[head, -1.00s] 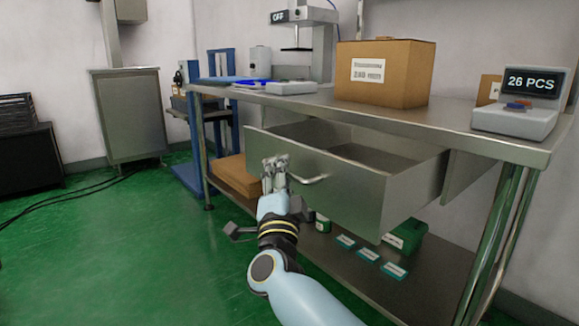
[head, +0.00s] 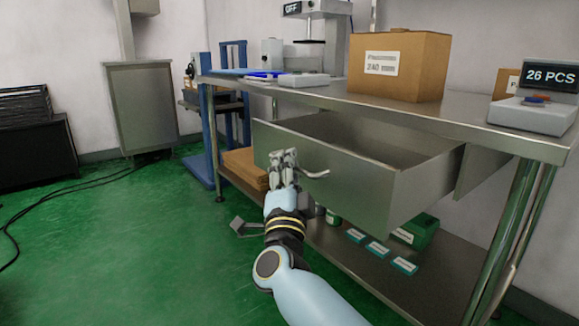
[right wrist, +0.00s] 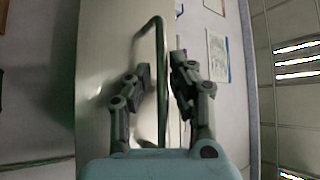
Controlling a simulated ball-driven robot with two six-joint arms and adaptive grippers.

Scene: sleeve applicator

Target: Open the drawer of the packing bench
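The packing bench (head: 465,128) is a steel table, and its drawer (head: 345,178) stands well out from under the top, with its empty-looking inside showing. A bent metal bar handle (head: 318,174) is on the drawer front. My right gripper (head: 284,156) is at the handle's left part in the head view. In the right wrist view its fingers (right wrist: 161,70) are apart, one on each side of the handle bar (right wrist: 161,100), with small gaps visible. The gripper is open around the bar, not clamped on it. My left gripper is out of view.
On the bench top stand a cardboard box (head: 399,65), a "26 PCS" counter (head: 540,105) and a press marked OFF (head: 320,40). A lower shelf (head: 400,290) holds small teal boxes (head: 377,249). The green floor (head: 130,240) at left is clear except for cables.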

